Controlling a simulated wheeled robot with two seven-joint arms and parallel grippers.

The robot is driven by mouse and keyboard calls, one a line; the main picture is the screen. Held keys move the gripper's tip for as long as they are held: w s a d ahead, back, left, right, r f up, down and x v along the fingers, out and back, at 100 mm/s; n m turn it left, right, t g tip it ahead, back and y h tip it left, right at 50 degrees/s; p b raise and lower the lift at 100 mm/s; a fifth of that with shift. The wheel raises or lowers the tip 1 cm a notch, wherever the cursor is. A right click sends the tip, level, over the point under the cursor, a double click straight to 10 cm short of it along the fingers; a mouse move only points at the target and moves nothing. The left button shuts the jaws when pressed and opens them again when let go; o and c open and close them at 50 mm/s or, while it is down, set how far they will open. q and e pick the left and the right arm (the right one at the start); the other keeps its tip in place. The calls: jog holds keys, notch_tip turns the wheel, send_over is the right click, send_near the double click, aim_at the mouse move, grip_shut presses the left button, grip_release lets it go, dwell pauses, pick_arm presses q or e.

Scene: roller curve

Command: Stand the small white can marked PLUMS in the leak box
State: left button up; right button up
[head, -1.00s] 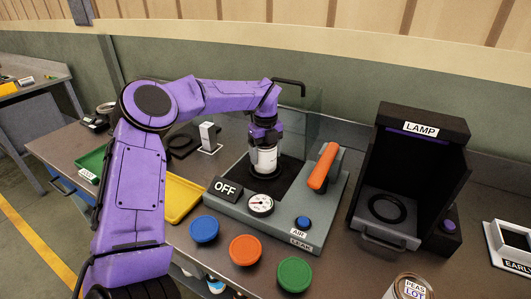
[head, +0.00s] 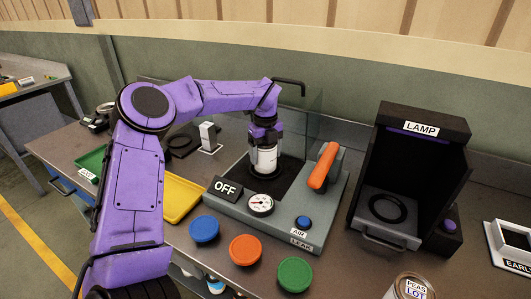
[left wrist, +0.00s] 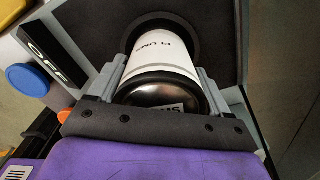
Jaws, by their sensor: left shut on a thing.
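The small white can (head: 266,159) is upright over the black ring on the dark pad of the leak box (head: 228,205). In the left wrist view the can (left wrist: 163,58) shows the word PLUMS on its side. My left gripper (head: 265,146) is shut on the can near its top, with one finger on each side (left wrist: 158,85). The can's base is at the ring; I cannot tell whether it bears on the pad. My right gripper is not in view.
The leak box has an OFF sign (head: 225,188), a gauge (head: 260,204), an orange handle (head: 323,166) and a clear panel behind. Blue (head: 204,229), orange (head: 245,250) and green (head: 294,274) lids lie in front. The LAMP booth (head: 412,180) stands to the right, with a PEAS can (head: 409,287) nearer.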

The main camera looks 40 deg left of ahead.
pick_arm(q)
jog(key=shift+f, duration=0.2)
dwell(0.4)
jog(key=o, duration=1.3)
jog(key=shift+r+p, duration=2.95)
jog(key=shift+r, duration=1.6)
